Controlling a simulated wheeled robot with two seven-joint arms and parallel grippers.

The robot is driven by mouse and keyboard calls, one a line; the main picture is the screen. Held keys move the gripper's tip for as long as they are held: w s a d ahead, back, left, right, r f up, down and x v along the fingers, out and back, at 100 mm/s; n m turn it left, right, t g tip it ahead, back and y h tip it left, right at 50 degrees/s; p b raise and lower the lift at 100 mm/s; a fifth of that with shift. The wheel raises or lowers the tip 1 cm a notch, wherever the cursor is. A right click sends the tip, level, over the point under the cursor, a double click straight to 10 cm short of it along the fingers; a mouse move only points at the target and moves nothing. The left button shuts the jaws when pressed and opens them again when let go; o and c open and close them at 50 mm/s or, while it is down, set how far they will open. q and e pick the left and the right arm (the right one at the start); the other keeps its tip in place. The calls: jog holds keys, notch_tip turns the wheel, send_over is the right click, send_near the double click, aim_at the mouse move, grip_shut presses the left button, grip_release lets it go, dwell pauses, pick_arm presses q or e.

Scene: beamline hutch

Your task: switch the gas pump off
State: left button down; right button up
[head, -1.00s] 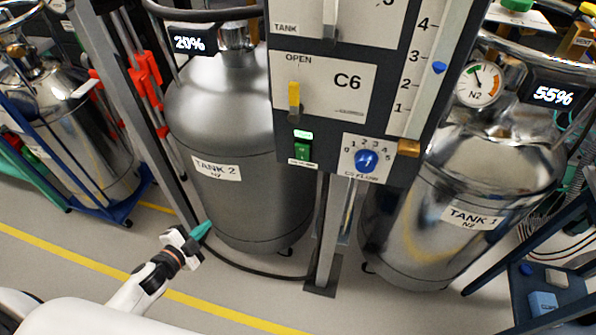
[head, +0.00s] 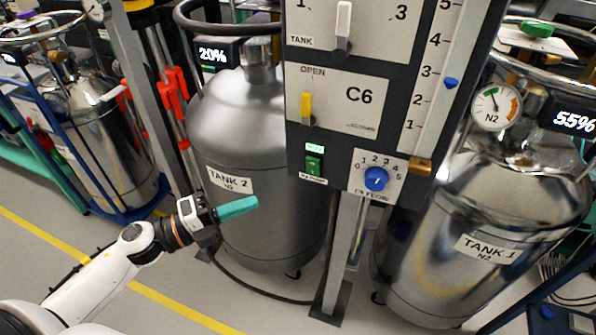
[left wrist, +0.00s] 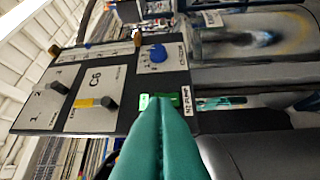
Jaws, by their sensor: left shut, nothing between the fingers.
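The gas pump switch is a small green rocker (head: 313,163) low on the left of the dark control panel, with a lit green indicator (head: 315,148) above it and a label below. In the left wrist view the green switch (left wrist: 165,100) lies just beyond my fingertips and is partly hidden by them; its label there reads N2 PUMP. My left gripper (head: 252,203) is shut and empty, its teal fingers pointing right, in front of TANK 2, lower left of the switch and apart from it. The fingers also show in the left wrist view (left wrist: 160,110). My right gripper is out of view.
Beside the switch is a blue flow knob (head: 376,179). Above is a yellow C6 lever (head: 306,105) and a white tank lever (head: 343,22). TANK 2 (head: 262,235) and TANK 1 (head: 440,275) stand on either side of the panel post (head: 340,250).

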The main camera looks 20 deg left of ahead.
aim_at(315, 164)
pick_arm(q)
jog(key=p+x, duration=0.1)
jog(key=x, duration=0.3)
jog(key=w+a+p+x, duration=0.1)
jog(key=x, duration=0.3)
jog(key=w+a+p+x, duration=0.1)
jog(key=x, duration=0.3)
jog(key=shift+w+d+r, duration=0.15)
jog(key=shift+w+d, duration=0.05)
jog(key=shift+d, duration=0.05)
jog(key=shift+w+r+p, duration=0.25)
jog(key=shift+p, duration=0.1)
jog(key=shift+f, duration=0.15)
